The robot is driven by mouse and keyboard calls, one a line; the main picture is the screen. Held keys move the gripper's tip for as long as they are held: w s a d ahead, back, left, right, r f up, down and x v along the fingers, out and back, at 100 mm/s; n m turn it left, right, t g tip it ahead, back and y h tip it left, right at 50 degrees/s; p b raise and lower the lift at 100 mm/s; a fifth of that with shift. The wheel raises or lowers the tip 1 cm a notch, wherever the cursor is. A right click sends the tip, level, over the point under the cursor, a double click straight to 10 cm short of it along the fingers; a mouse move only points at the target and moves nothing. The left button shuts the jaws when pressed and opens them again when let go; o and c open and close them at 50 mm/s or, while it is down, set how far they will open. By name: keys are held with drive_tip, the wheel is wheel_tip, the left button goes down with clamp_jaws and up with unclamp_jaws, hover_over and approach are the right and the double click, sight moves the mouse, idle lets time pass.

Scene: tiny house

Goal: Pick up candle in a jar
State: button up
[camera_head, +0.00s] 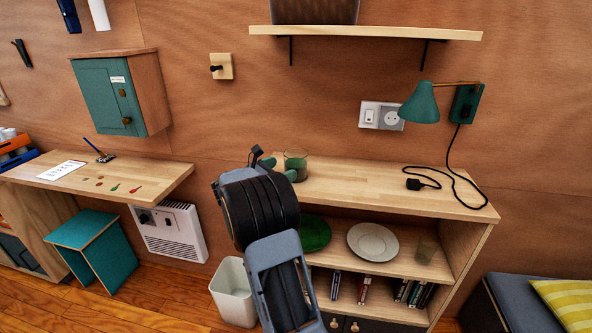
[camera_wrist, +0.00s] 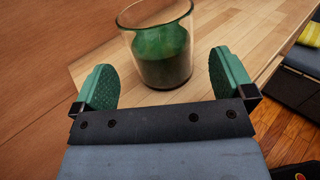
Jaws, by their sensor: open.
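The candle in a jar is a clear glass jar with a dark green fill (camera_wrist: 163,55), standing upright on the wooden shelf top in the wrist view. In the head view the jar (camera_head: 295,160) stands at the left end of the shelf top, its lower part partly hidden by my gripper. My gripper (camera_wrist: 165,80) is open, with one green finger pad at each side of the jar in the picture. The jar lies just beyond and between the fingertips. I cannot tell whether a finger touches it. In the head view my gripper (camera_head: 281,169) is at the shelf's left end.
The shelf top (camera_head: 380,188) is clear to the right, apart from a black plug and cord (camera_head: 420,184). A green wall lamp (camera_head: 420,103) hangs above it. Plates (camera_head: 373,242) and a glass (camera_head: 427,248) stand on the shelf below. A white bin (camera_head: 233,290) stands on the floor.

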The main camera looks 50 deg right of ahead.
drive_tip(key=shift+s+d+f, duration=0.1)
drive_tip(key=shift+s+d, duration=0.05)
drive_tip(key=shift+d, duration=1.2)
drive_tip(key=shift+s+d, duration=0.15)
drive_tip(key=shift+d, duration=1.15)
drive_tip(key=shift+c, duration=0.3)
drive_tip(key=c, duration=0.9)
drive_tip(key=shift+c, duration=0.4)
